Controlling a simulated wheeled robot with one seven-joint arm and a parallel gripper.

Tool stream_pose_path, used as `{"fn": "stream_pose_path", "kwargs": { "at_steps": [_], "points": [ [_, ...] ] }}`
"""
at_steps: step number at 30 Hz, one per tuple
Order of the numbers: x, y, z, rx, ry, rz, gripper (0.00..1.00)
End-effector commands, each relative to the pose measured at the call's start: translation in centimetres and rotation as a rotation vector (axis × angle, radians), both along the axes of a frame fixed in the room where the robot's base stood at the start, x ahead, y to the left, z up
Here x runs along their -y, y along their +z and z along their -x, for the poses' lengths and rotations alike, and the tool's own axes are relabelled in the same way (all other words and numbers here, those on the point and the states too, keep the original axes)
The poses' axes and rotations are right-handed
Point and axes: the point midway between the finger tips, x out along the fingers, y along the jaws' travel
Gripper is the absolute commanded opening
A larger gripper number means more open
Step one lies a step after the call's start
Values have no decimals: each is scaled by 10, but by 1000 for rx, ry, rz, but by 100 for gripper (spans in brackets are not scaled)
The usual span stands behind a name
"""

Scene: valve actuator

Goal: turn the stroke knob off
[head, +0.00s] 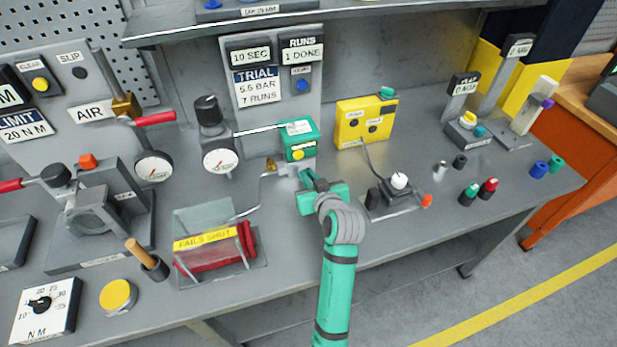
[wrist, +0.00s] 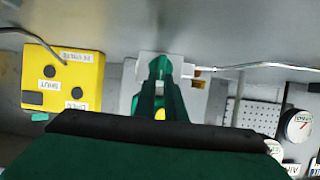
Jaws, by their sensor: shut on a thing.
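A unit with a green top (head: 300,128), a yellow button (head: 298,154) and a pale grey lower body (head: 300,168) stands at mid-bench. My gripper (head: 304,176) is low at its front, reached from the near side. In the wrist view my dark green fingers (wrist: 160,92) are close together against the pale block (wrist: 130,92), with a spot of yellow between them. They are shut on a small part there, mostly hidden by the fingers. I cannot read a stroke label, so I cannot tell whether this part is the stroke knob, nor its angle.
A yellow box (head: 366,122) with a cable stands to the right; it also shows in the wrist view (wrist: 64,78). A clear guard marked FAILS SHUT (head: 205,238) is at front left. A thin pipe runs left from the unit.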

Motion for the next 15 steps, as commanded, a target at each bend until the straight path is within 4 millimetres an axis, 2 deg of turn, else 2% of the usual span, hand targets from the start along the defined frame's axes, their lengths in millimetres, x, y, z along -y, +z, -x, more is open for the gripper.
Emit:
{"fn": "stream_pose_path", "kwargs": {
  "at_steps": [8, 15],
  "points": [
    [3, -1, -2, -32, 0, -94, 0],
    [9, -2, -4, -92, -1, -278, 0]
  ]
}}
